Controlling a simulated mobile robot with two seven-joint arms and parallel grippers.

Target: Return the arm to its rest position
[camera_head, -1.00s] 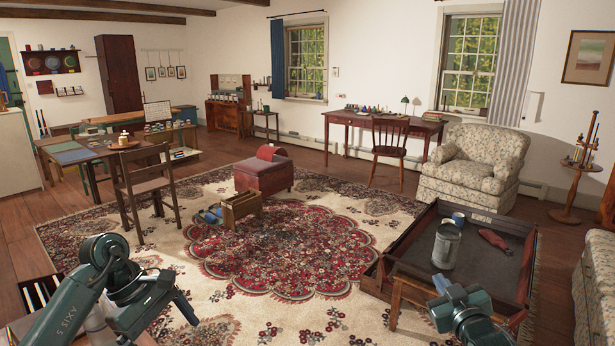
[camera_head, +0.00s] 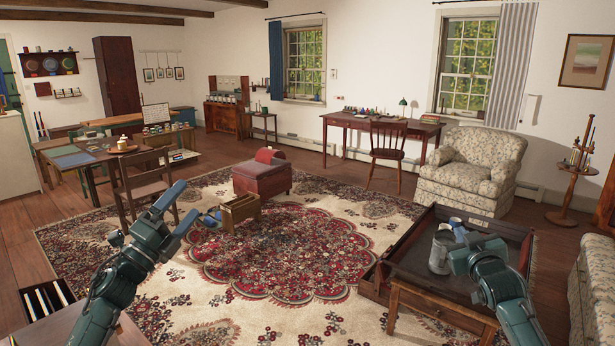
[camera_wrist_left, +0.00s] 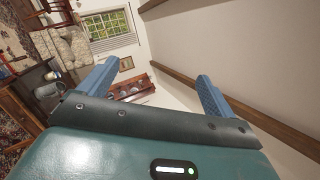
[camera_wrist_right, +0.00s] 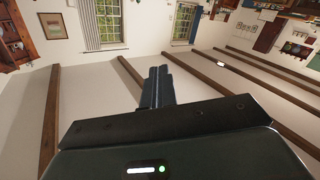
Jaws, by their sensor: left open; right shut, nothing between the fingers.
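My left gripper (camera_head: 172,208) is raised at the lower left of the head view, over the rug side of the room. Its two fingers are spread in the left wrist view (camera_wrist_left: 160,82), with nothing between them. My right gripper (camera_head: 468,254) is at the lower right of the head view, in front of the dark wooden tray table. Its fingers are together and empty in the right wrist view (camera_wrist_right: 158,84). Both wrist cameras look tilted across the room toward walls and ceiling.
The dark tray table (camera_head: 418,292) holds a grey metal can (camera_head: 440,252) and a blue mug (camera_head: 457,222), partly hidden by my right arm. A wooden tote (camera_head: 240,210) and red ottoman (camera_head: 263,178) stand on the rug (camera_head: 290,250). An armchair (camera_head: 470,170) stands behind.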

